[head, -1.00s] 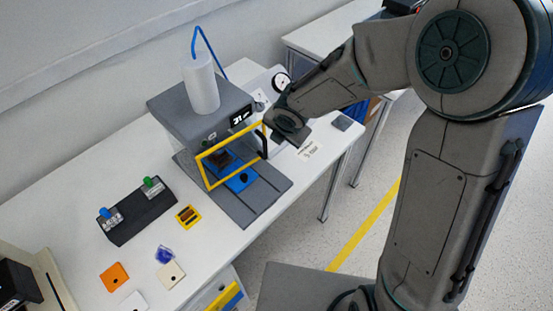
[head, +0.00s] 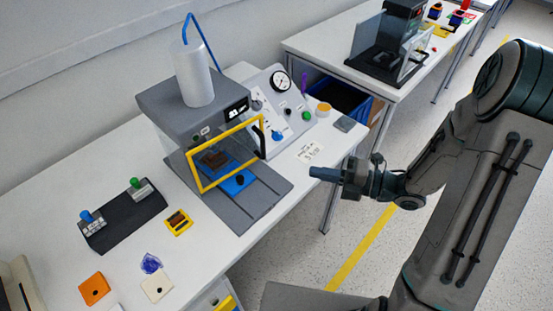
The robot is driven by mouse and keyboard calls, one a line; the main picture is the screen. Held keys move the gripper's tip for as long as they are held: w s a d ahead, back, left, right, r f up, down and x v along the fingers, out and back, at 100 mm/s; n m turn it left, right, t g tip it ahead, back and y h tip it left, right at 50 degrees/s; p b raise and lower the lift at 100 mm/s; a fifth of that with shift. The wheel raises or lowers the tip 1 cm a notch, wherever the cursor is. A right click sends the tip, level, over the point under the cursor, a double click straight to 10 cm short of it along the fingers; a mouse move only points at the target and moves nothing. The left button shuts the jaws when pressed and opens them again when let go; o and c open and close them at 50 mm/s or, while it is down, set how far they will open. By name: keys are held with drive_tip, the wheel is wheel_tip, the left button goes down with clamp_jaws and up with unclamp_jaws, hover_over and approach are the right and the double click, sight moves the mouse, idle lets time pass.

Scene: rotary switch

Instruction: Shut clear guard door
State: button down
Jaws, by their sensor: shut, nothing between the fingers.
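The clear guard door (head: 226,157) has a yellow frame and a dark handle (head: 262,137) on its right edge. It stands at the front of the grey machine (head: 205,115) with the white cylinder on top. I cannot tell whether it is fully against the machine. Behind its pane, a brown part (head: 213,158) sits on a blue slide (head: 238,182).
A sloped control panel (head: 282,108) with a gauge and knobs stands right of the machine. A black block (head: 122,215) with blue and green knobs lies at left. Small orange, white and yellow pieces lie in front. A second table (head: 330,48) stands behind.

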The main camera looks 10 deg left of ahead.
drive_tip(key=w+a+y+p, duration=0.1)
drive_tip(key=w+a+p, duration=0.2)
drive_tip(key=a, duration=0.8)
drive_tip(key=shift+a+r+p, duration=0.3)
drive_tip(key=shift+r+p, duration=0.05)
drive_tip(key=shift+p, duration=0.05)
drive_tip(key=shift+w+a, duration=0.1)
